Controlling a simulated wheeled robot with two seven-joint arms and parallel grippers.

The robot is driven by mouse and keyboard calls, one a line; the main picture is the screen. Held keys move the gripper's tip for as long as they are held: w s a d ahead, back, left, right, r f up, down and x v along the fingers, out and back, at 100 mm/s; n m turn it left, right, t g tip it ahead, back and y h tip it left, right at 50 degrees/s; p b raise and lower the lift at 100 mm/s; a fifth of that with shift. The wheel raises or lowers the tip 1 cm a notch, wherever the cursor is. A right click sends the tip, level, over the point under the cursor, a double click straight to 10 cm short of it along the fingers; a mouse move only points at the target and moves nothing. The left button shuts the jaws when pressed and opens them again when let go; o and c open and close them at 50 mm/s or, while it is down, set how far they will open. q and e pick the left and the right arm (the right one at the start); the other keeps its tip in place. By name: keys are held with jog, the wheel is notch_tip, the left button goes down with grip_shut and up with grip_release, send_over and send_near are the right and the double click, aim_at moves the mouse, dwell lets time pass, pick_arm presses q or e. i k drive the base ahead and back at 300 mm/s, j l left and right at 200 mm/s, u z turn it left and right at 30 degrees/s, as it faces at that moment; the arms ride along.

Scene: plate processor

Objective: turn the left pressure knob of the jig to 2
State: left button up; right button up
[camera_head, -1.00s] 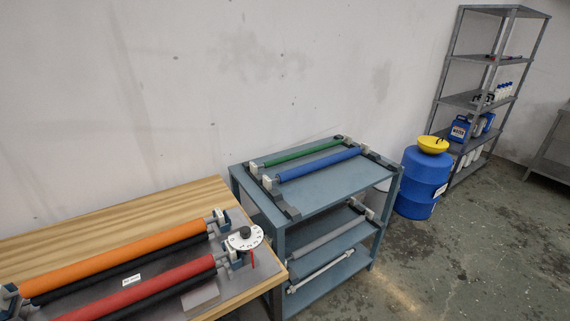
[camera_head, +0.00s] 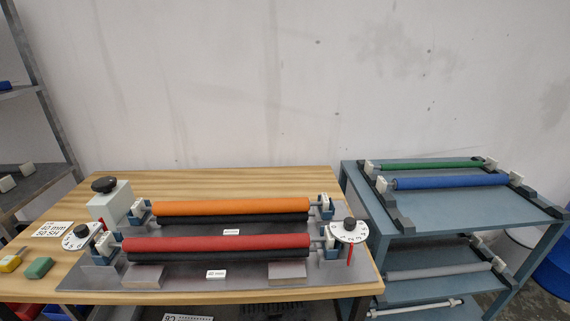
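The jig (camera_head: 205,284) is a grey metal base on the wooden table. It carries an orange roller (camera_head: 230,207) behind a red roller (camera_head: 215,242), each with a black roller beside it. At its left end is the left pressure knob (camera_head: 82,231), black on a white numbered dial (camera_head: 74,242) with a red pointer near it. A matching right knob (camera_head: 349,223) sits on a white dial (camera_head: 349,233) at the right end, with a red pointer below. The left dial's numbers are too small to read. Neither of my grippers is in view.
A grey-white block with a black knob (camera_head: 105,185) stands behind the left dial. A "40 mm 50 SH" card (camera_head: 52,229), a green block (camera_head: 39,267) and a yellow item (camera_head: 10,263) lie left of the jig. A blue cart (camera_head: 440,206) with rollers stands right. The table's back is clear.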

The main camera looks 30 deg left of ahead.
aim_at(77, 240)
jog(key=u, duration=2.4)
